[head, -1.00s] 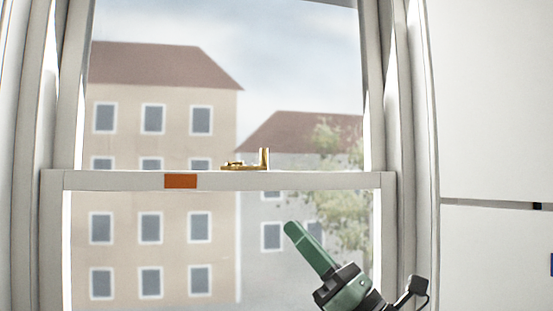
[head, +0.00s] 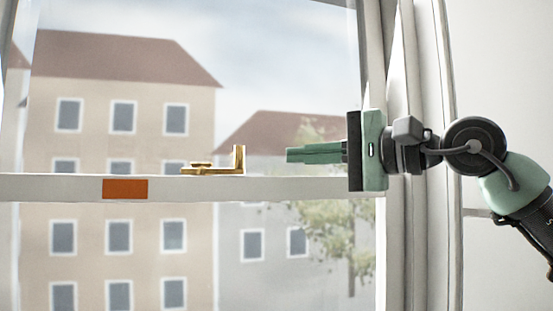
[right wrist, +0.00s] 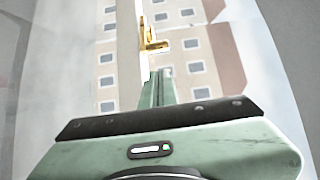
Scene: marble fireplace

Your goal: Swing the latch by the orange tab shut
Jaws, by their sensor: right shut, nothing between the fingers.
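The brass latch (head: 212,168) sits on top of the window's white meeting rail (head: 70,187), with a short upright post at its right end. The orange tab (head: 125,188) is on the front face of the rail, left of the latch. My right gripper (head: 290,155) is shut and empty. It points left, just above the rail and to the right of the latch, with a gap between its tips and the post. In the right wrist view the latch (right wrist: 152,42) lies ahead of the green fingers (right wrist: 157,88). My left gripper is not in view.
The white window frame (head: 405,240) stands at the right, behind my right arm. Glass panes above and below the rail show buildings outside. The space above the rail left of the latch is clear.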

